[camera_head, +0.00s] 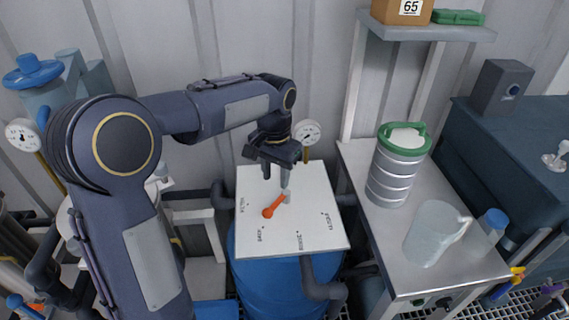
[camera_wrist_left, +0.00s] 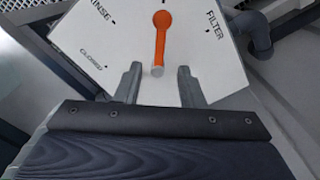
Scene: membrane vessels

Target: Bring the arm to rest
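My left gripper (camera_head: 277,177) hangs over the white labelled panel (camera_head: 315,195), its two fingers pointing down. In the left wrist view, its fingertips (camera_wrist_left: 158,70) are wide apart with nothing gripped. An orange lever (camera_head: 273,207) lies on the panel, its round end toward the front left in the head view. In the left wrist view, the orange lever (camera_wrist_left: 161,38) runs between the words RINSE and FILTER, its pale end in the gap between the fingers. I see no contact. My right gripper is not in view.
A blue drum (camera_head: 262,275) stands under the panel. To the right, a metal bench (camera_head: 355,165) bears a green-lidded stacked vessel (camera_head: 390,180), a translucent jug (camera_head: 430,240) and a blue-capped bottle (camera_head: 488,230). A gauge (camera_head: 307,133) stands behind the panel, close to my left wrist.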

